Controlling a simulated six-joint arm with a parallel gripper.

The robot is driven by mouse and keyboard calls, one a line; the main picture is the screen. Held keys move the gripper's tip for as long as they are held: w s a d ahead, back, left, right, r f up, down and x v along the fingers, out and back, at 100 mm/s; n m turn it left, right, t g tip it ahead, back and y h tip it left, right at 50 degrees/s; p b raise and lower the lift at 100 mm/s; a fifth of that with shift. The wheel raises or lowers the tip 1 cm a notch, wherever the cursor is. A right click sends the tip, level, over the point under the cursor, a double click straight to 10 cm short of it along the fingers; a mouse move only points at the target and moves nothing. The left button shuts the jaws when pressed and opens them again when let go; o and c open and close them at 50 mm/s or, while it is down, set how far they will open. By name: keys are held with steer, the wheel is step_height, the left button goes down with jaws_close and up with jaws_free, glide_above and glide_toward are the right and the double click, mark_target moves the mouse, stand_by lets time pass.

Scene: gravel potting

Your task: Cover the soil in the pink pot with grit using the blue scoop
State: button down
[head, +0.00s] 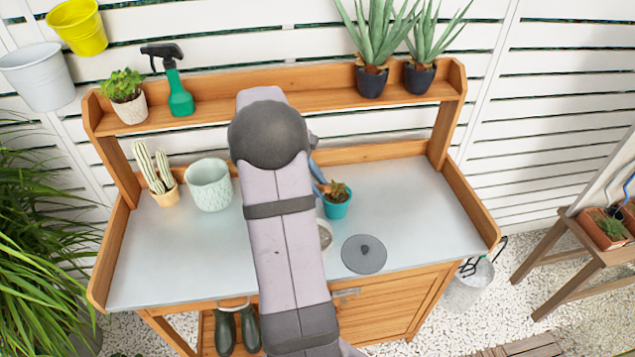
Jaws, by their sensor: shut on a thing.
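My own arm crosses the middle of the head view and hides the centre of the bench. My gripper is hidden behind it, so what it holds does not show. No pink pot is visible, and the blue scoop cannot be made out for sure. A small bluish piece shows at the arm's right edge, too small to identify. A pale round container (325,234) shows partly from behind the arm, near the bench's front; its contents are unclear. A teal pot with a small plant (337,207) stands just right of the arm.
A grey round lid (364,254) lies on the grey bench top (430,215). A pale green pot (209,185) and a potted cactus (163,184) stand at the left. The shelf (225,109) holds a green spray bottle (180,95) and several plants. The bench's right side is clear.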

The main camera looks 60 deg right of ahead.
steer(key=shift+r, duration=0.15)
steer(key=shift+s+f+b, duration=0.2)
steer(key=shift+f+b, duration=0.4)
steer(key=shift+b, duration=0.35)
steer(key=s+f+t+b, duration=0.1)
steer(key=b, duration=0.2)
steer(key=shift+a, duration=0.15)
steer(key=s+t+b, duration=0.1)
steer(key=s+f+t+b, duration=0.1)
steer(key=b, duration=0.1)
steer(key=a+f+m+t+h+b, duration=0.1)
steer(key=b, duration=0.1)
steer(key=shift+s+t, duration=0.3)
steer(key=shift+s, duration=0.1)
step_height(320, 180, up, 4)
steer(key=p, duration=0.3)
